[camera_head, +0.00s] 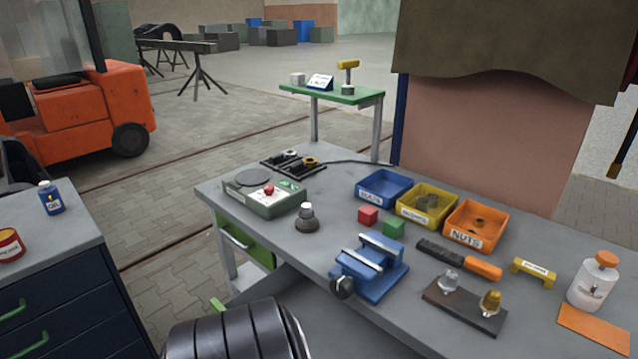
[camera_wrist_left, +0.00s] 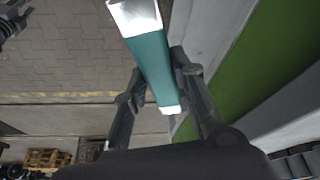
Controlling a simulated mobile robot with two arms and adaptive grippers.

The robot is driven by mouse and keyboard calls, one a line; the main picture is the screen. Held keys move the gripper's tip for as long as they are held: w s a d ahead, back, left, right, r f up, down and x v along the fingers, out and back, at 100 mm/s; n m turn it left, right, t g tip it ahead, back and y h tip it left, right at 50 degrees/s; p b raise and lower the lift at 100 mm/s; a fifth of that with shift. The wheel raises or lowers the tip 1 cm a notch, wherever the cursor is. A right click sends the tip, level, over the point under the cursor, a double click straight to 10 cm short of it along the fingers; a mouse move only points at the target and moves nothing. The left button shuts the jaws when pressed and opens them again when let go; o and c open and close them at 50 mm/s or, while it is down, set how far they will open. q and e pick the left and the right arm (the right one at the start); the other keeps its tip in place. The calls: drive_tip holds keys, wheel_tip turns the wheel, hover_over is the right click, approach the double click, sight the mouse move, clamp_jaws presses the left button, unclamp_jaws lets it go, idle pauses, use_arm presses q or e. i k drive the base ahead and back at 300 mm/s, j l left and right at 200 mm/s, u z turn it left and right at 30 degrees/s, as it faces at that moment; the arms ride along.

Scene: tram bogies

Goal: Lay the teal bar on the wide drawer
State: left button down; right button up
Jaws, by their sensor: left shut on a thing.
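The teal bar (camera_wrist_left: 153,62) has pale, shiny ends and shows in the left wrist view. My left gripper (camera_wrist_left: 160,75) is shut on it, one finger on each side, and holds it above the floor. A green panel (camera_wrist_left: 235,75) runs diagonally to the right of the bar; I cannot tell for sure if it belongs to a drawer. In the head view a green drawer front (camera_head: 244,240) shows under the left end of the workbench. I cannot tell if it is the wide drawer. The bar and both grippers are not visible in the head view.
The grey workbench (camera_head: 335,222) carries a blue vise (camera_head: 370,268), a control box (camera_head: 262,192) and several bins. A dark blue cabinet (camera_head: 60,290) with green handles stands at the left. Open paved floor lies between them. An orange forklift (camera_head: 85,105) stands behind.

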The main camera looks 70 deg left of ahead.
sight(323, 330)
drive_tip(key=j+u, duration=0.2)
drive_tip(key=u, duration=0.25)
drive_tip(key=i+j+u, duration=0.1)
drive_tip(key=u, duration=0.35)
drive_tip(key=j+u, duration=0.15)
drive_tip(key=u, duration=0.3)
drive_tip(key=i+l, duration=0.1)
drive_tip(key=l, duration=0.15)
drive_tip(key=i+l+u, duration=0.1)
drive_tip(key=l+u, duration=0.4)
drive_tip(key=u, duration=0.2)
drive_tip(key=i+l+u, duration=0.1)
drive_tip(key=l+u, duration=0.25)
